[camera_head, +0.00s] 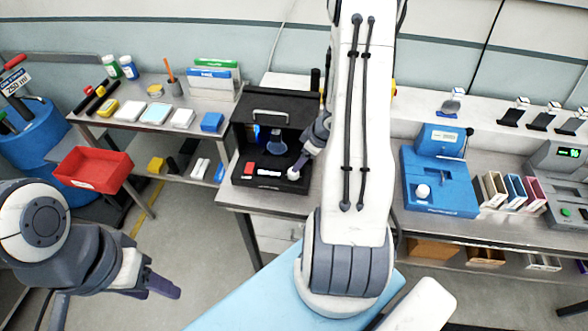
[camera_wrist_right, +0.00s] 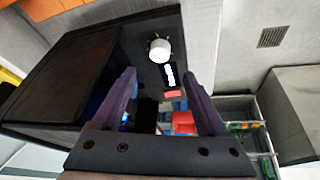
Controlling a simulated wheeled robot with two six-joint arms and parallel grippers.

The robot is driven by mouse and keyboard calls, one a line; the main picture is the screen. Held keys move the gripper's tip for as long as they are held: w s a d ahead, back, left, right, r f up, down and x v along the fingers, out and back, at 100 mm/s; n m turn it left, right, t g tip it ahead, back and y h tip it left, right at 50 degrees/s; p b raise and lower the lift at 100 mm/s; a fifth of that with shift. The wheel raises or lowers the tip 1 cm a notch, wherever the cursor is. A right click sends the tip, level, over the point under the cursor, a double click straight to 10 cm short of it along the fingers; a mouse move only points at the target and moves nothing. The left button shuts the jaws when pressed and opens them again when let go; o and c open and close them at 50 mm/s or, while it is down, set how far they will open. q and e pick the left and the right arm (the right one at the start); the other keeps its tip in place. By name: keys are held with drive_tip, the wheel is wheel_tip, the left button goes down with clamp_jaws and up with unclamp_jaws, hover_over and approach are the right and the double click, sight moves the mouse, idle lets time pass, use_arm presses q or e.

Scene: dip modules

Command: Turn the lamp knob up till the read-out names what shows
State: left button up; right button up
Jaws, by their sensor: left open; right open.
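A black lamp box (camera_head: 272,103) stands on the bench in the head view, its front open, with a blue glow and a round grey-blue item (camera_head: 277,147) inside. On its front ledge are a white round knob (camera_head: 293,173), a lit white read-out (camera_head: 269,174) and a red button (camera_head: 249,168). In the right wrist view the knob (camera_wrist_right: 160,50) lies just beyond the open, empty fingers of my right gripper (camera_wrist_right: 160,73). The read-out (camera_wrist_right: 169,75) is too small to read. My left gripper (camera_head: 155,286) is open and empty, low at the left, away from the box.
My right arm hides part of the bench right of the box. A blue device (camera_head: 437,185) with a white knob stands further right, beside several coloured holders (camera_head: 514,190). A shelf with small boxes is on the left, near a red tray (camera_head: 92,171).

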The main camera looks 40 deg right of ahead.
drive_tip(key=b+x, duration=0.2)
drive_tip(key=x, duration=0.6)
drive_tip(key=shift+w+f, duration=0.15)
drive_tip(key=shift+f, duration=0.15)
drive_tip(key=shift+b, duration=0.3)
clamp_jaws()
